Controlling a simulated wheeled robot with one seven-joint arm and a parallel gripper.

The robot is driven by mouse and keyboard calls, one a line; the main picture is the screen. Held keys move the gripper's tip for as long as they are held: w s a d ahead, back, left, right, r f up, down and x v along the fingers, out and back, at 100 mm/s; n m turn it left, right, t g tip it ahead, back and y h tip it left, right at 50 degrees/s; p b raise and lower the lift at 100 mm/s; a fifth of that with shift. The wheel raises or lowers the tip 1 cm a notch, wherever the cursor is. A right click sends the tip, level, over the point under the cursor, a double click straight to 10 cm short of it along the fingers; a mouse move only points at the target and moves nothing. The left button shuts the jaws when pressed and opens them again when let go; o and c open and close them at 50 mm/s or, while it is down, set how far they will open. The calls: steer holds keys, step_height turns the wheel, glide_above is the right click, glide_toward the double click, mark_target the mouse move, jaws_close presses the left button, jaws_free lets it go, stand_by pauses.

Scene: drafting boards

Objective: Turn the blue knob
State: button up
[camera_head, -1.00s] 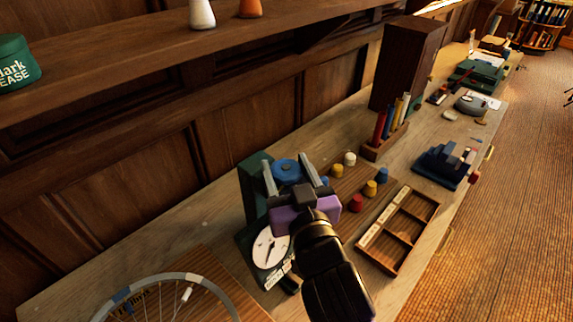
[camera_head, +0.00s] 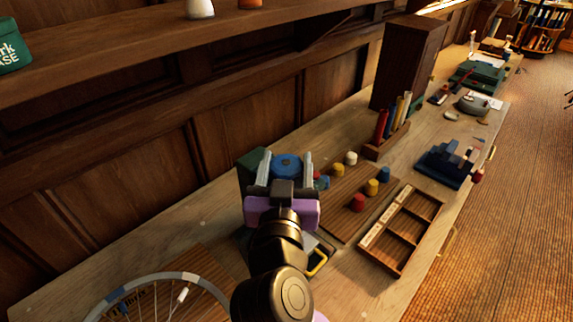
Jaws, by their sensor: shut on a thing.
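The blue knob (camera_head: 287,166) is a round blue disc on top of a dark green device (camera_head: 251,168) that stands on the bench. My gripper (camera_head: 287,160) reaches over it from the front, with one grey finger on each side of the knob. The fingers are shut on the knob. My purple and black wrist hides most of the device's front and its dial.
A wooden board (camera_head: 345,207) with coloured pegs lies to the right, beside an empty divided tray (camera_head: 407,247). A rack of coloured books or tubes (camera_head: 387,140) stands behind. A spoked wheel (camera_head: 163,280) lies at front left. An overhead shelf (camera_head: 130,72) crosses the top left.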

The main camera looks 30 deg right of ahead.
mark_target(285, 177)
steer(key=shift+f, duration=0.15)
steer(key=o, duration=1.4)
steer(key=shift+c, duration=0.2)
steer(key=b+v, duration=0.2)
steer(key=v, duration=0.4)
steer(key=shift+s+a+f, duration=0.1)
steer(key=shift+s+a, duration=0.35)
steer(key=shift+s, duration=0.3)
